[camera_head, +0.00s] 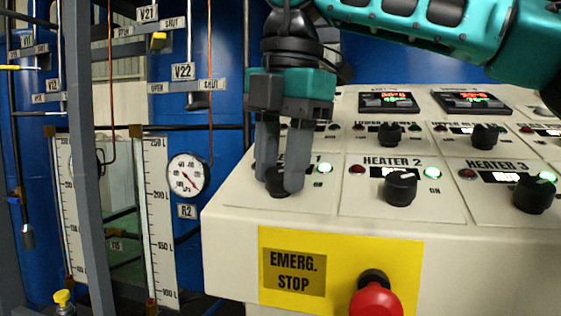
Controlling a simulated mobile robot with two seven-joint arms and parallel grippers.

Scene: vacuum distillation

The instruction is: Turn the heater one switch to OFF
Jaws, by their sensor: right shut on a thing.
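The heater one switch (277,184) is a black rotary knob at the left of the white control panel (236,222). My right gripper (280,180) comes down from above, its two grey fingers on either side of the knob and shut on it. The fingers hide part of the knob and most of its label, of which only the "1" shows. A green lamp (325,168) is lit just right of the fingers. The knob's pointer direction cannot be seen. My left gripper is not in view.
The heater 2 knob (400,188) and heater 3 knob (534,194) stand to the right. A red emergency stop button (375,299) sticks out of the front below. Smaller knobs and two displays (389,101) lie behind. A pressure gauge (187,174) and pipes stand at the left.

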